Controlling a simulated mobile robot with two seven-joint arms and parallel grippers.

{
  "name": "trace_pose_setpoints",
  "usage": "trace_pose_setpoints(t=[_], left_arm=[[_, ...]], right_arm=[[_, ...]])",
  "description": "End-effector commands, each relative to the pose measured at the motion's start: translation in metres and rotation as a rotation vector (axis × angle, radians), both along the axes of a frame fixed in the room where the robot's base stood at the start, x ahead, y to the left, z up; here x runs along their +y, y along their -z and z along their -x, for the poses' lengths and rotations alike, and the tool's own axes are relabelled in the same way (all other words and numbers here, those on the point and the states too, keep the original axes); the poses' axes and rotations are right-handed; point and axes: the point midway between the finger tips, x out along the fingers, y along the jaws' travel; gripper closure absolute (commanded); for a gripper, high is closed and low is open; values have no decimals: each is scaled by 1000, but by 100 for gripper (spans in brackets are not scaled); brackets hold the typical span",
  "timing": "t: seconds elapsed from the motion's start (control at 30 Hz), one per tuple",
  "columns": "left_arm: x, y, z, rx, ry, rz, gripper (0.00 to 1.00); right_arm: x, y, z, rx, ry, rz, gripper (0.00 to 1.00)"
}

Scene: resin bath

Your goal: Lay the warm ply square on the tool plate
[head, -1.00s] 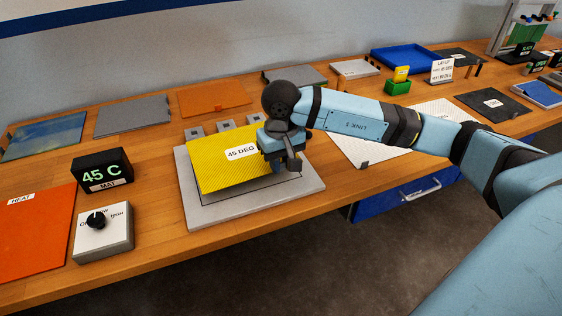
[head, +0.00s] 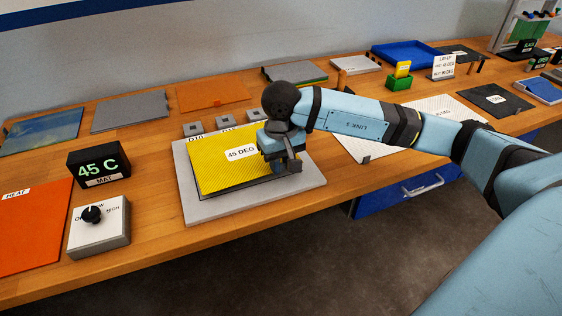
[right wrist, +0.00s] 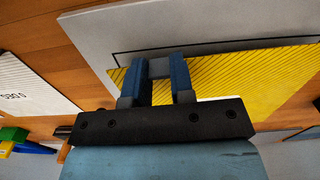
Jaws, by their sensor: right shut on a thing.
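The ply square (head: 222,165) is yellow with dark diagonal stripes and a white "45 DEG" label. It is over the grey tool plate (head: 205,212), roughly within the plate's dark outline. I cannot tell whether it rests fully on the plate. My right gripper (head: 283,166) is shut on the square's right edge. In the right wrist view the right gripper's blue fingers (right wrist: 160,75) are at the edge of the yellow ply (right wrist: 225,75), with the plate (right wrist: 150,30) beyond. My left gripper is not in view.
A "45 C" mat display (head: 98,165) and a knob box (head: 98,228) stand left of the plate, beside an orange heat mat (head: 30,235). Small grey blocks (head: 227,123) sit behind the square. A white sheet (head: 370,148) lies to the right, under my arm.

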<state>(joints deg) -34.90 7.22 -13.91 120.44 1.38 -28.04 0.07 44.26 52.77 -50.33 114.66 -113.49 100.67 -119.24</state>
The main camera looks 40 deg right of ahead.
Motion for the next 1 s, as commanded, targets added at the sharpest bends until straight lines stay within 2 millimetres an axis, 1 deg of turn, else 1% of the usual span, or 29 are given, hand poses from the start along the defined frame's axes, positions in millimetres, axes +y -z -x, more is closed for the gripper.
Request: trace_pose_setpoints(t=[0.03,0.4,0.77,1.0], left_arm=[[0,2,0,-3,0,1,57],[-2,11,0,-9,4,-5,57],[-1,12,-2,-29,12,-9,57],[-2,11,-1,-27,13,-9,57]], right_arm=[[0,4,0,0,0,0,100],[0,16,0,0,0,0,100],[0,29,0,0,0,1,100],[0,27,0,0,0,0,100]])
